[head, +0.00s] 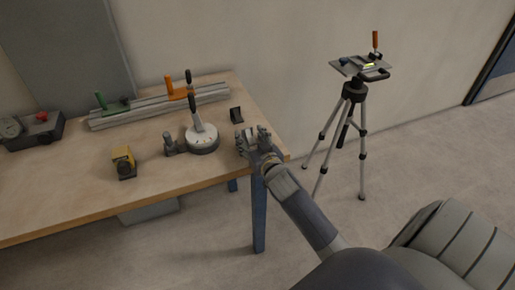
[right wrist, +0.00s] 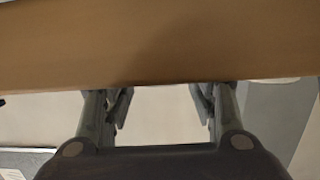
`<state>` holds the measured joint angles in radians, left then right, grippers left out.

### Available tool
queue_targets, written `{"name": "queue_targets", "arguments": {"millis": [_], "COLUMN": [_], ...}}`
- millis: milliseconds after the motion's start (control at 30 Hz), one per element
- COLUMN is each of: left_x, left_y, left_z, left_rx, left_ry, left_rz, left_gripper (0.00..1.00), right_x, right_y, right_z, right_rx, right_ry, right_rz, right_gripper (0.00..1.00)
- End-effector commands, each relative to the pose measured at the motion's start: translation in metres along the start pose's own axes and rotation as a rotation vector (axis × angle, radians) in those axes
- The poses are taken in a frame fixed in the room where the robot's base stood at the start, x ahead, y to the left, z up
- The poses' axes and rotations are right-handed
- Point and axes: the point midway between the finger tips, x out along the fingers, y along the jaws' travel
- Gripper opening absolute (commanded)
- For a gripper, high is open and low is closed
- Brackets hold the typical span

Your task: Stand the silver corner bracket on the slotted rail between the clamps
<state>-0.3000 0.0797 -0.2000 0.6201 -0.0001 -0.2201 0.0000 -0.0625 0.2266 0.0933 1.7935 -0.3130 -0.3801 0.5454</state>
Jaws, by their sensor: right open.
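The slotted rail (head: 160,107) lies along the back of the wooden table, with a green clamp (head: 113,104) at its left and an orange clamp (head: 178,91) towards its right. A small dark-grey angled piece (head: 237,115) stands near the table's right edge and looks like the corner bracket, though its silver colour is not clear. My right gripper (head: 256,137) is at the table's right front corner, nearer than that piece and apart from it. In the right wrist view its fingers (right wrist: 161,105) are spread and empty, with the table edge beyond. My left gripper is out of view.
A white round dial with a dark handle (head: 201,140) stands left of my right gripper, beside a small grey fixture (head: 173,147). A yellow block (head: 123,163) and a dark box with a red button (head: 35,130) are further left. A tripod (head: 355,92) stands right of the table.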

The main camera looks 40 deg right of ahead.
Motion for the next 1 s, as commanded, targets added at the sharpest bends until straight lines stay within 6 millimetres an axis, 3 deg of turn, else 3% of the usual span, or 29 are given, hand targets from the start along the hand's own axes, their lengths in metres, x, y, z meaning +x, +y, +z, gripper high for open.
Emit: {"name": "queue_targets", "arguments": {"millis": [400, 600, 667, 767, 1000], "left_x": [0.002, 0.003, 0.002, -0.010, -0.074], "left_y": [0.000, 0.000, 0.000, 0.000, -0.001], "left_z": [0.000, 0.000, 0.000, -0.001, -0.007], "left_rx": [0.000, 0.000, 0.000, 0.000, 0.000], "left_ry": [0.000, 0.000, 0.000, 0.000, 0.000], "left_rz": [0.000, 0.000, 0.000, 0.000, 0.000], "left_gripper": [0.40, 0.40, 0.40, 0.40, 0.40], "right_x": [-0.080, -0.102, -0.105, -0.106, -0.089], "right_y": [0.000, 0.000, 0.000, -0.001, -0.005], "right_z": [0.002, 0.001, 0.000, -0.008, -0.037], "right_rx": [0.001, 0.001, 0.000, 0.001, 0.006], "right_ry": [-0.002, -0.001, 0.000, -0.012, -0.117], "right_rz": [-0.001, 0.000, 0.000, -0.003, -0.015], "right_gripper": [0.53, 0.53, 0.39, 0.38, 0.38]}}
